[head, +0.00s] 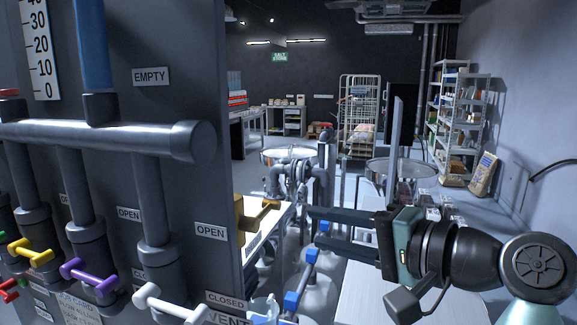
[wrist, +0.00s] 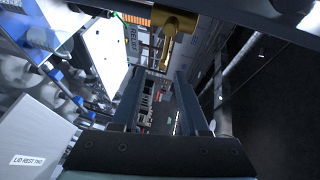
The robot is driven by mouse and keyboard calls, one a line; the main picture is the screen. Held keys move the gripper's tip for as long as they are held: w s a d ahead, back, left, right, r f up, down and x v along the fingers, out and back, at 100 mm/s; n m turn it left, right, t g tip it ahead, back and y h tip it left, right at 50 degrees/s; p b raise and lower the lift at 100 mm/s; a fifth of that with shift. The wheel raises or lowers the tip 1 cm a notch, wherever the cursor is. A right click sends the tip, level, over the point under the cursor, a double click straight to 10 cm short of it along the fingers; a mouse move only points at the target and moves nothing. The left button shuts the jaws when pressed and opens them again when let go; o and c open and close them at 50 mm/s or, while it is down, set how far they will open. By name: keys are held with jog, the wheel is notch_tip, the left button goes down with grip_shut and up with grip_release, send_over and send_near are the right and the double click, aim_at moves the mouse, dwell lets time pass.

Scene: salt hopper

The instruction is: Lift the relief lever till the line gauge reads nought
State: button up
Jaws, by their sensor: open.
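A brass-yellow lever (head: 262,214) sticks out from the right edge of the dark panel, beside an OPEN label; I take it for the relief lever. It also shows at the top of the wrist view (wrist: 172,26), beyond the fingertips. My gripper (head: 314,226) is open and empty, its fingers pointing left at the lever, with a visible gap to it in the head view. In the wrist view, nothing is between the fingers (wrist: 158,78). A white scale (head: 44,55) marked 0 to 40 is at upper left, cut off by the frame; no pointer is readable on it.
The panel carries a thick grey pipe (head: 100,140), a blue column (head: 93,45) and several valves with yellow, purple (head: 92,272) and white handles (head: 170,303). OPEN, EMPTY, CLOSED and VENT labels show. Piping with blue fittings (head: 302,278) stands below my gripper. Shelves (head: 455,115) stand behind.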

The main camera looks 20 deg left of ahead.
aim_at(268, 211)
jog(key=p+x, duration=0.1)
jog(key=x, duration=0.3)
jog(key=p+x, duration=0.1)
jog(key=x, duration=0.3)
jog(key=r+p+x, duration=0.1)
jog(key=x, duration=0.3)
jog(key=shift+a, duration=0.35)
grip_shut()
dwell(1.1)
